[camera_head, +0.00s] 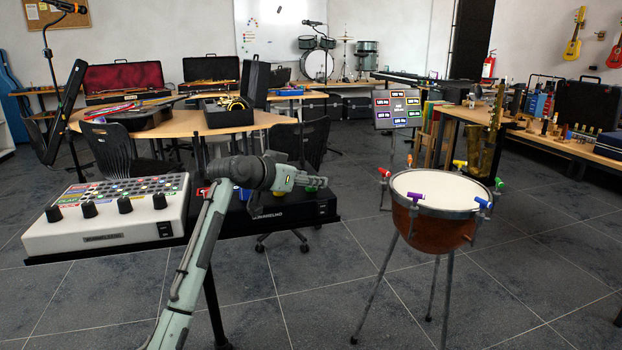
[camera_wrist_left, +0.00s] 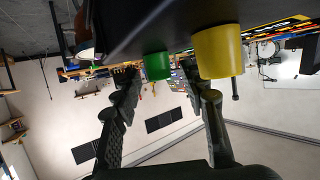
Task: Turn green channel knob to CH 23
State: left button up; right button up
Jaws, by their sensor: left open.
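The black control box (camera_head: 265,215) stands beside the white one, with my left arm across it. In the head view, a small green part (camera_head: 317,183) shows just right of my left wrist; its channel marks cannot be read. In the left wrist view, the green knob (camera_wrist_left: 157,66) projects from the dark box, ahead of the gap between my fingers. The larger yellow knob (camera_wrist_left: 218,52) is near the right-hand finger. My left gripper (camera_wrist_left: 170,88) is open and empty; contact with either knob cannot be told. My right gripper is out of view.
The white mixer-like box (camera_head: 110,215) with several black knobs sits directly left. A drum (camera_head: 433,215) on thin legs stands to the right, with coloured clamps. A sign stand (camera_head: 397,108) and chairs are behind. Floor between box and drum is open.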

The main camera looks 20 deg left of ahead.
pick_arm(q)
jog(key=shift+x, duration=0.8)
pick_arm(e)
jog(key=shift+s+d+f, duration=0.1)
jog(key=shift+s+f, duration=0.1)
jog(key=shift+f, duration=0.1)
pick_arm(q)
jog(key=c, duration=0.9)
grip_shut()
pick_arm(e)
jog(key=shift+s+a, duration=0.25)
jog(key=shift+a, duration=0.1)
